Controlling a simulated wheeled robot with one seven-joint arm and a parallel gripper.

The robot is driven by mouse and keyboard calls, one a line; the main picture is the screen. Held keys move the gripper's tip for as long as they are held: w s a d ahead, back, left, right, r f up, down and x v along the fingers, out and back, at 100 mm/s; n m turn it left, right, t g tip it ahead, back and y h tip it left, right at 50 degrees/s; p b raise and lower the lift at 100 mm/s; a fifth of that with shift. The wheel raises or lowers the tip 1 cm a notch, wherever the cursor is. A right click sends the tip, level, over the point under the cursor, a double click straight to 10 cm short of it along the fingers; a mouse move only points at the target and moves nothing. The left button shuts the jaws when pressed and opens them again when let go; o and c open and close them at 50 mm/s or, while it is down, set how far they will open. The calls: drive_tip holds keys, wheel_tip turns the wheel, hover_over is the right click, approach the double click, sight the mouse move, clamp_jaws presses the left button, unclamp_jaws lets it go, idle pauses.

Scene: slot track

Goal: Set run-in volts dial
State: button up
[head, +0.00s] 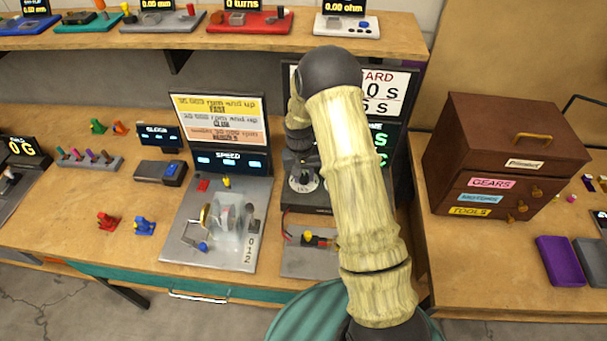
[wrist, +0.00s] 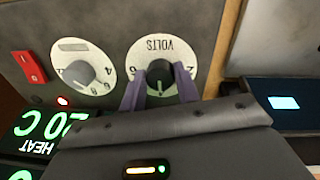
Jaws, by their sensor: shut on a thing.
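The volts dial (wrist: 160,48) is a white round plate marked VOLTS, which appears upside down in the wrist view. Its dark knob (wrist: 159,73) stands between the two purple fingers of my gripper (wrist: 158,82), which is shut on it. The fingers and knob cover part of the scale, so I cannot read the setting. In the head view my gripper (head: 301,164) points down at a white dial plate (head: 304,183) on the dark unit, and my arm hides much of that unit.
A second dial with a grey knob (wrist: 78,73) and a red switch (wrist: 28,68) sit beside it. A green-lit HEAT display (wrist: 40,124) is close by. The SPEED panel (head: 228,160) stands to the left, a brown drawer chest (head: 470,160) to the right.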

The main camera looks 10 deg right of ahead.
sight(302, 179)
drive_tip(key=shift+n, duration=0.4)
drive_tip(key=n+b, duration=0.1)
drive_tip(key=n, duration=0.3)
drive_tip(key=shift+w+d+t, duration=0.1)
drive_tip(key=shift+t, duration=0.2)
drive_tip(key=shift+r+n, duration=0.1)
drive_tip(key=shift+n, duration=1.9)
drive_tip(key=shift+w, duration=0.1)
drive_tip(key=o, duration=1)
drive_tip(key=shift+c, duration=0.2)
wheel_tip(302, 179, up, 17)
drive_tip(key=b, duration=0.2)
drive_tip(key=shift+s+a+r, duration=0.15)
drive_tip(key=shift+s+a, duration=0.25)
drive_tip(key=shift+s, duration=0.05)
